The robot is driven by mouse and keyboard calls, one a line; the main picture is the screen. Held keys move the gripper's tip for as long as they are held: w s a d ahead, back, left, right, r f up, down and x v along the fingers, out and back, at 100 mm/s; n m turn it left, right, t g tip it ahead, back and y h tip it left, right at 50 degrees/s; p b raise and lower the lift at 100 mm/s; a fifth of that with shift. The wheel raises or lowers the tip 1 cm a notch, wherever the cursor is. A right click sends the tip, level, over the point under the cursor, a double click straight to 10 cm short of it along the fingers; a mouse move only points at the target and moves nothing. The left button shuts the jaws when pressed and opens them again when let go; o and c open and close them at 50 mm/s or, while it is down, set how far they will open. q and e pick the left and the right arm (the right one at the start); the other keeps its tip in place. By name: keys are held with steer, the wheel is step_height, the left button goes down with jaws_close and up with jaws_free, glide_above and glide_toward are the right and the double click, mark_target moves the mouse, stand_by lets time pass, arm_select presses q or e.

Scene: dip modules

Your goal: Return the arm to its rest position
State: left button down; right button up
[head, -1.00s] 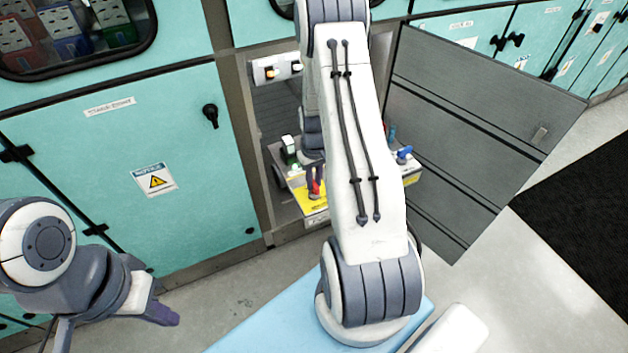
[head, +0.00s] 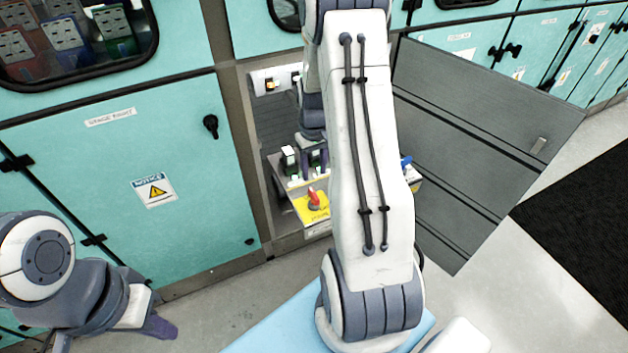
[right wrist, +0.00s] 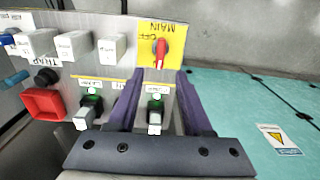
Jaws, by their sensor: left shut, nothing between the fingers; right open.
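My right arm (head: 368,170) reaches from the lower middle into the open cabinet compartment. My right gripper (right wrist: 158,88) is open in the right wrist view, with a purple finger on either side and nothing held. In that view a white-tipped switch with a green light (right wrist: 156,107) shows between the fingers; I cannot tell whether they touch the panel. The red MAIN knob (right wrist: 160,53) on its yellow label is beyond the fingertips. It also shows in the head view (head: 314,198). My left gripper (head: 160,327) is shut and empty at the lower left, in front of the cabinets.
The grey cabinet door (head: 490,130) stands open right of my arm. A teal closed door (head: 110,190) is on the left. The panel carries white blocks (right wrist: 73,45) and a red square button (right wrist: 44,104). A black mat (head: 580,220) lies on the floor at right.

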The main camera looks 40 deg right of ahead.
steer(key=shift+r, duration=0.6)
steer(key=s+a+r+n, duration=0.15)
steer(key=a+r, duration=0.35)
steer(key=a, duration=0.6)
steer(key=s+a+r+n, duration=0.1)
steer(key=a+r+n, duration=0.3)
steer(key=a, duration=0.7)
steer(key=s+a+r+n, duration=0.2)
steer(key=s+a, duration=0.3)
steer(key=s, duration=0.4)
steer(key=s+a+r+n+y+p, duration=0.1)
steer(key=s+a+r+n, duration=0.1)
steer(key=s+a, duration=0.4)
steer(key=s+r, duration=0.1)
steer(key=s, duration=0.2)
steer(key=shift+s+a+r, duration=0.15)
steer(key=shift+a+r, duration=0.15)
